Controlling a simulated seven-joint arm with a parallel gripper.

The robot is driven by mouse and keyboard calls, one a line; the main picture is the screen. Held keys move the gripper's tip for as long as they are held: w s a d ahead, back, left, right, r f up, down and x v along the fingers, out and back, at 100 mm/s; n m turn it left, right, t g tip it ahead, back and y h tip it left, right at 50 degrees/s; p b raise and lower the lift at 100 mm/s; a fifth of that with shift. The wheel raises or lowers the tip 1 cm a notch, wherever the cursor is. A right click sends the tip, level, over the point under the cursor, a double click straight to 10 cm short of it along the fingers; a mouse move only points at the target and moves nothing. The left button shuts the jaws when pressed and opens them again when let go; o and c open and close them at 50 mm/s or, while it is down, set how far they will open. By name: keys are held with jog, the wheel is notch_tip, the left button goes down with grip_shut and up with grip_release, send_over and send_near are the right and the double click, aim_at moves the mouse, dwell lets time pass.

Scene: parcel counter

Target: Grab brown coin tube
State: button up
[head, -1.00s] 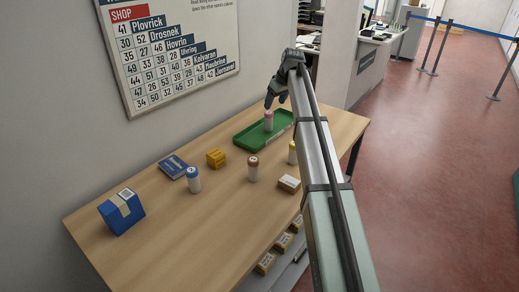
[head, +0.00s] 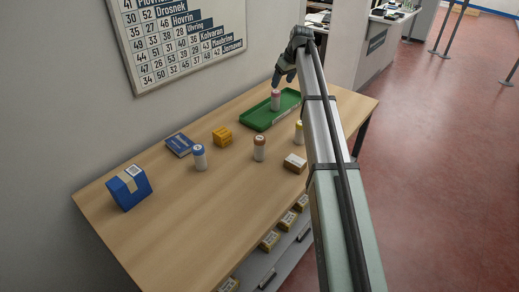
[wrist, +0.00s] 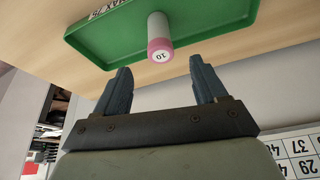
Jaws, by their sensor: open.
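The brown coin tube (head: 259,148) is white with a brown top and stands upright on the wooden counter (head: 190,226), right of centre. My gripper (head: 284,80) is over the far end of the counter, beside and above a pink-topped tube (head: 275,101) that stands in a green tray (head: 262,121). In the wrist view the two fingers (wrist: 160,82) are spread with nothing between them. The pink-topped tube (wrist: 159,38), marked 10, shows just beyond the fingertips. The brown tube is not in the wrist view.
A blue-topped tube (head: 199,158) and a yellow-topped tube (head: 299,132) stand either side of the brown one. The near counter is clear.

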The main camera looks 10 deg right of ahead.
jog(key=s+a+r+n, duration=0.15)
jog(key=s+a, duration=0.25)
jog(key=a, duration=0.4)
jog(key=s+a+r+n, duration=0.1)
jog(key=s+a+r, duration=0.2)
jog(key=s+a, duration=0.3)
jog(key=n+g+h, duration=0.2)
jog(key=n+g, duration=0.1)
jog(key=n, duration=0.4)
send_over(259, 147)
jog(key=w, duration=0.3)
notch_tip(259, 147, down, 2)
jog(key=shift+s+d+n+g, duration=0.2)
jog(key=shift+s+n+g, duration=0.2)
jog(key=shift+n, duration=0.35)
jog(key=shift+f+n, duration=0.3)
notch_tip(259, 147, down, 8)
jog(key=shift+s+a+f, duration=0.15)
jog(key=shift+f, duration=2.5)
